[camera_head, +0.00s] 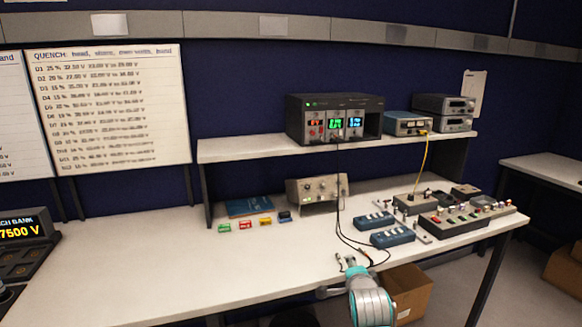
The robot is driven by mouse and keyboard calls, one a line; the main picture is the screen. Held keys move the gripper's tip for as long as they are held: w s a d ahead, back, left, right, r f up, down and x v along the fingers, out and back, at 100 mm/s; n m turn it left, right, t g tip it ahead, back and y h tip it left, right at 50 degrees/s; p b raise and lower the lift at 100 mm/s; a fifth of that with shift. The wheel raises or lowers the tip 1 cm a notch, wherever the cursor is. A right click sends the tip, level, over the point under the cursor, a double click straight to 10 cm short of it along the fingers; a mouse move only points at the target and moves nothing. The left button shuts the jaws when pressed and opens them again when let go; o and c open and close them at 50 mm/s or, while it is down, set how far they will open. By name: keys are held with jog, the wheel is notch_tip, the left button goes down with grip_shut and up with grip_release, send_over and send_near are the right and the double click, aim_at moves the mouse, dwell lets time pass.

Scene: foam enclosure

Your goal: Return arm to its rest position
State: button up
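My arm (370,300), grey with teal bands, reaches up from the bottom of the picture, right of centre. My gripper (347,262) is at its far end, small in view, over or near the front edge of the long white bench (150,262). I cannot make out whether its fingers are apart or closed. Dark cables (345,237) hang from the black instrument on the shelf and run down close to the gripper. I cannot tell whether they touch it.
A black instrument (294,125) with lit displays stands on the shelf (240,150). Blue switch boxes (392,237) and a control panel (470,217) lie right of the gripper. A cardboard box (412,290) sits below the bench. The bench's left middle is clear.

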jog(key=s+f+n, duration=0.3)
jog(key=s+f, duration=0.4)
jog(key=s, duration=0.3)
jog(key=s+d+f+n, duration=0.1)
jog(key=s+f+n, duration=0.1)
jog(key=s+f, duration=0.6)
jog(key=s+f+n, duration=0.3)
jog(key=s+f, duration=0.2)
jog(key=s, duration=0.7)
jog(key=s+n+y, duration=0.1)
jog(key=s+n, duration=0.2)
jog(key=s, duration=1.4)
jog(key=s+r+n, duration=0.2)
jog(key=s+r, duration=0.3)
jog(key=s, duration=0.3)
jog(key=s+r+n+t, duration=0.1)
jog(key=s+r+n, duration=0.1)
jog(key=s+r, duration=0.3)
jog(key=s, duration=0.3)
jog(key=shift+s+d+r+n, duration=0.25)
jog(key=shift+n, duration=0.05)
